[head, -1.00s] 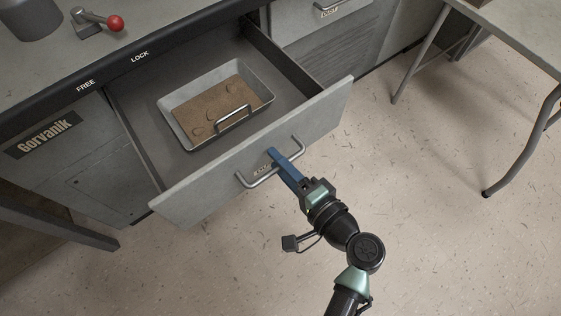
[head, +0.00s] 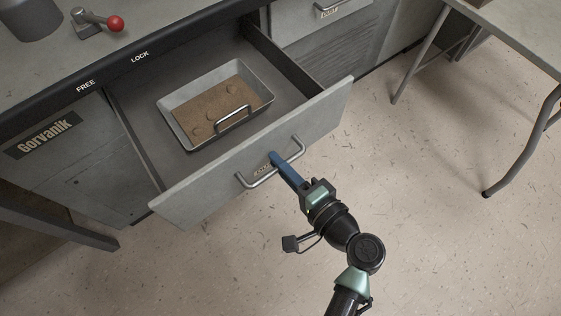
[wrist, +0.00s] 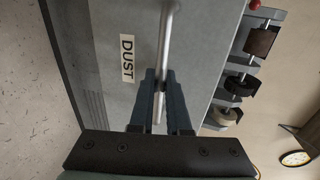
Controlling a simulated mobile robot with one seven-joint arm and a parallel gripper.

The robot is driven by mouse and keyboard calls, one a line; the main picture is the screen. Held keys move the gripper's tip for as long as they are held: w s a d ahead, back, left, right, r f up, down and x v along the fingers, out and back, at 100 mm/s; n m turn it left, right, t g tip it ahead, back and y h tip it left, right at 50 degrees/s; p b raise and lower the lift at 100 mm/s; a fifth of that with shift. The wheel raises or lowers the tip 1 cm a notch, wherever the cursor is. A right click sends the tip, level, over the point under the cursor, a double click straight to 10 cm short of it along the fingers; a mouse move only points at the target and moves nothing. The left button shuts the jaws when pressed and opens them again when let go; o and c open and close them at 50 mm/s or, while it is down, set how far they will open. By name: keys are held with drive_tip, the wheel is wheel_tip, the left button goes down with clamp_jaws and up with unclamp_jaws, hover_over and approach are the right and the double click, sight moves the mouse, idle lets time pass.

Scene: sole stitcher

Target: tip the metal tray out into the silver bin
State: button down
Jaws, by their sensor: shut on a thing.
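The metal tray (head: 170,113) sits in the open drawer (head: 120,103), with brown dust (head: 222,104) and a few small lumps in it. A wire handle (head: 233,117) stands at its front side. My gripper (head: 276,159) is at the drawer front, shut on the drawer's bar handle (head: 262,178). In the wrist view my blue fingers (wrist: 160,88) close around that bar, beside a label reading DUST (wrist: 127,58). The tray does not show in the wrist view. A grey cylindrical container (head: 30,15) is cut off at the top left; I cannot tell whether it is the silver bin.
A red-knobbed lever (head: 115,23) stands on the bench top near the FREE and LOCK marks. A grey table (head: 520,35) with bent legs stands at the right. The floor (head: 420,230) between is clear. Another drawer handle (head: 328,8) is at the top.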

drive_tip(key=shift+d, duration=0.1)
idle(0.6)
drive_tip(key=v, duration=0.4)
drive_tip(key=shift+s+f+p, duration=0.1)
drive_tip(key=shift+f+p, duration=0.3)
drive_tip(key=c, duration=0.9)
unclamp_jaws()
drive_tip(key=p+v, duration=0.2)
drive_tip(key=v, duration=1.1)
